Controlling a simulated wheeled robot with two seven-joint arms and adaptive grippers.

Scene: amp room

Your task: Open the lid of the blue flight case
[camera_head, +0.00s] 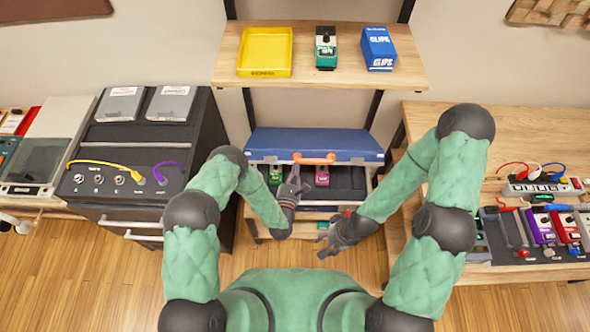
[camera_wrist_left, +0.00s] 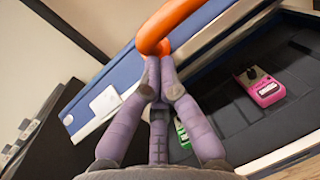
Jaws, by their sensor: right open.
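The blue flight case has its lid (camera_head: 315,144) partly raised and tilted, with the orange handle (camera_head: 315,158) on the lid's front edge. Its dark interior (camera_head: 345,180) shows below, holding a pink pedal (camera_head: 322,176) and a green pedal (camera_head: 276,176). My left gripper (camera_head: 297,170) is at the left end of the handle. In the left wrist view its fingers (camera_wrist_left: 160,75) are drawn together, their tips against the handle (camera_wrist_left: 165,25); I see no clear wrap around it. My right gripper (camera_head: 328,240) is open and empty, low in front of the case, to the right.
A shelf (camera_head: 340,65) above the case holds a yellow tray (camera_head: 264,52), a green pedal (camera_head: 326,48) and a blue box (camera_head: 378,48). A dark cabinet (camera_head: 150,140) stands left. A wooden bench (camera_head: 510,130) with pedals stands right. The floor in front is clear.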

